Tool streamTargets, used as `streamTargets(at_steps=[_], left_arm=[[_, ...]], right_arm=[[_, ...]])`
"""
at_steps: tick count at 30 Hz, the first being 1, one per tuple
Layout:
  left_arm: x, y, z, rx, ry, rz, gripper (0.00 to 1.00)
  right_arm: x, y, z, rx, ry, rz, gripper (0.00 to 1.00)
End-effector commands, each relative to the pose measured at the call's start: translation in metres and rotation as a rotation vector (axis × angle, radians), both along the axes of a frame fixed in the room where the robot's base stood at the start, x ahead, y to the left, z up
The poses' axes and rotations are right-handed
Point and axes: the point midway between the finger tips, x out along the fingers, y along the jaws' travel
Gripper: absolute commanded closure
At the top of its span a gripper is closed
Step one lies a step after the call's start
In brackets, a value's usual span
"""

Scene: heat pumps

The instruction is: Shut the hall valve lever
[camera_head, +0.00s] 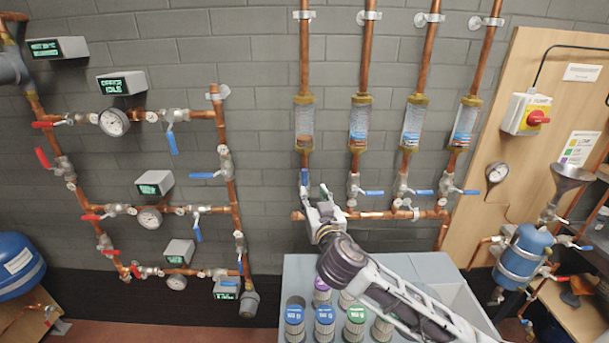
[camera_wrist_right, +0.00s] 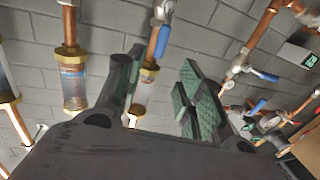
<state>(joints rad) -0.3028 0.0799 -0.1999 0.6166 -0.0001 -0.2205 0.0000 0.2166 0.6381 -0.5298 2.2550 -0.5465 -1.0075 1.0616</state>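Four valves with blue levers sit on the copper pipes below the clear sight glasses; I can read no name marking the hall one. The leftmost blue lever (camera_head: 304,177) stands upright along its pipe. It also shows in the wrist view (camera_wrist_right: 163,42), just past the fingertips. The second (camera_head: 373,192), third (camera_head: 424,192) and fourth (camera_head: 471,191) levers lie sideways across their pipes. My right gripper (camera_head: 316,191) is in front of the leftmost valve and partly hides it. In the wrist view its green-padded fingers (camera_wrist_right: 161,72) are apart with nothing between them. My left gripper is out of view.
A grey bench (camera_head: 440,268) with several labelled cylinders stands below my right arm. Copper pipework with gauges (camera_head: 114,122) and more levers is on the left wall. A wooden board (camera_head: 520,75) with a red switch (camera_head: 538,117) and a blue tank (camera_head: 522,255) are right.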

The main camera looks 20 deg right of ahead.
Motion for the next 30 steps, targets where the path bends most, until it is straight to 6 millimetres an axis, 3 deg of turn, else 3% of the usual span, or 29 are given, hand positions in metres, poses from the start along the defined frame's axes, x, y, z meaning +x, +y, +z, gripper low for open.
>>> streamTargets(at_steps=[30], left_arm=[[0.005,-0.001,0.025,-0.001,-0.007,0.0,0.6]], right_arm=[[0.092,-0.008,0.002,0.0,-0.001,0.0,0.62]])
